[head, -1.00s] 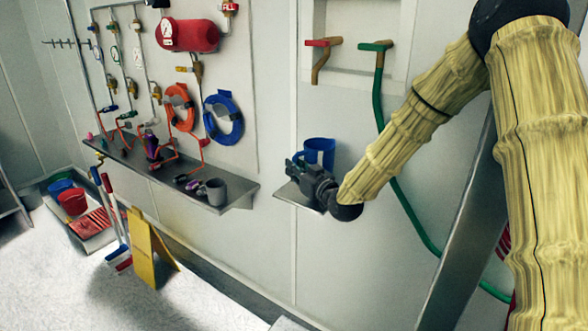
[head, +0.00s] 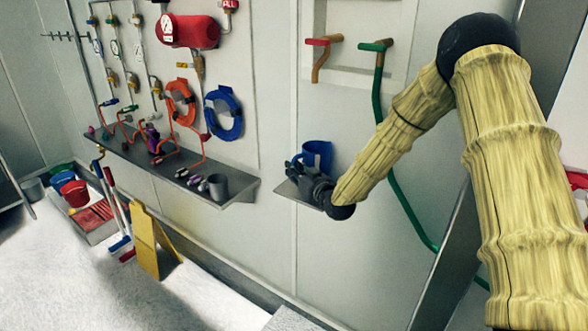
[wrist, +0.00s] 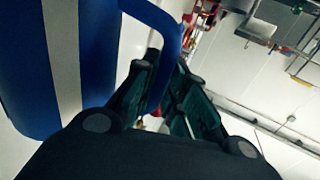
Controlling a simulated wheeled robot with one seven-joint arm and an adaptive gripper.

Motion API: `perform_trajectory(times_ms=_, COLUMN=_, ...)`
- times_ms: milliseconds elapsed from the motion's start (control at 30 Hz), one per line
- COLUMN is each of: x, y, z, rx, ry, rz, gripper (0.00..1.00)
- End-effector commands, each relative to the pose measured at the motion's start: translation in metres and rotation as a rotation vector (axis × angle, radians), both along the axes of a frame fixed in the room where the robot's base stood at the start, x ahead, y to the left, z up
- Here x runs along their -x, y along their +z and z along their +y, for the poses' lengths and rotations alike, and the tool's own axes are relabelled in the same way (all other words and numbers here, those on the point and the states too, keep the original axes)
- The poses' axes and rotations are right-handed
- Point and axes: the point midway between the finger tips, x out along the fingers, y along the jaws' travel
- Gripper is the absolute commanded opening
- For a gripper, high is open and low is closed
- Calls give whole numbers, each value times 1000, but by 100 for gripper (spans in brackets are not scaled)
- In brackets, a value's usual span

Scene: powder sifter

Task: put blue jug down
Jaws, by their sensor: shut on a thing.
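The blue jug (head: 317,154) is at the small wall shelf (head: 286,190), right of the long shelf. Its body (wrist: 98,60) fills the left of the wrist view, with its handle (wrist: 168,40) reaching down between the fingers. My gripper (head: 294,170) is in front of the jug in the head view and hides its lower part. In the wrist view my gripper (wrist: 168,100) is shut on the jug's handle. I cannot tell whether the jug's base touches the shelf.
A long metal shelf (head: 225,198) to the left holds a grey mug (head: 218,187) and small fittings. A green hose (head: 398,200) hangs on the wall to the right. A yellow floor sign (head: 146,245) stands on the floor below.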

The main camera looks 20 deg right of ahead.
Motion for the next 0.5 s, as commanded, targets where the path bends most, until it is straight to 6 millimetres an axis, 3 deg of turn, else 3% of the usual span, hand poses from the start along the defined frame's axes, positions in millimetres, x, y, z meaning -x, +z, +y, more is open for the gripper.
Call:
perform_trajectory(times_ms=300, x=0, y=-5, z=0, rx=0, ry=0, rz=-1, gripper=0)
perform_trajectory(times_ms=333, x=0, y=-3, z=0, rx=0, ry=0, rz=0, gripper=18)
perform_trajectory(times_ms=400, x=0, y=-3, z=0, rx=0, ry=0, rz=0, gripper=31)
perform_trajectory(times_ms=500, x=0, y=-3, z=0, rx=0, ry=0, rz=0, gripper=34)
